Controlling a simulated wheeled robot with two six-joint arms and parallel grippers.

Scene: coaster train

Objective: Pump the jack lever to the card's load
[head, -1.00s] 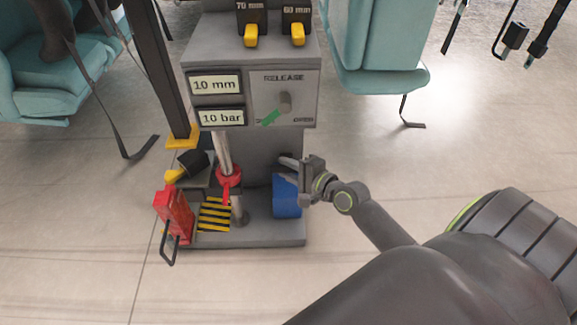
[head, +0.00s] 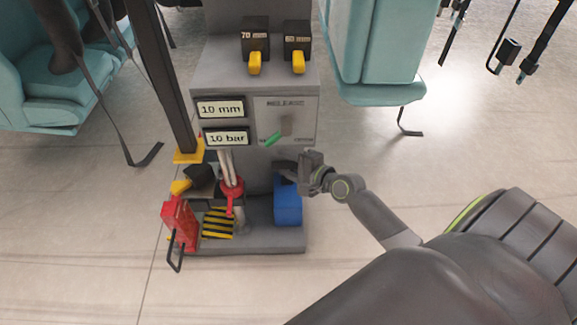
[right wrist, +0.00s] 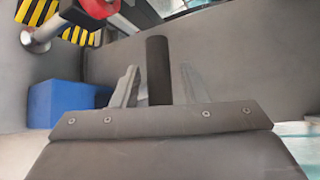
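The jack stand (head: 275,240) is grey, with one panel display (head: 221,108) reading "10 mm" and another display (head: 226,137) reading "10 bar". A dark lever handle (head: 283,166) sticks out to the right above a blue block (head: 287,205). My right gripper (head: 303,165) is at the handle's end. In the right wrist view the black handle (right wrist: 159,70) stands between my two grey fingers (right wrist: 158,88), with a thin gap showing on each side. No load card is readable. My left gripper is out of view.
A red tool (head: 180,222) with a black loop stands at the base's left, beside a yellow-black striped plate (head: 218,223). Black boxes with yellow catches (head: 254,63) stand on top. Teal seats (head: 375,60) with hanging straps are behind. The floor at front left is clear.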

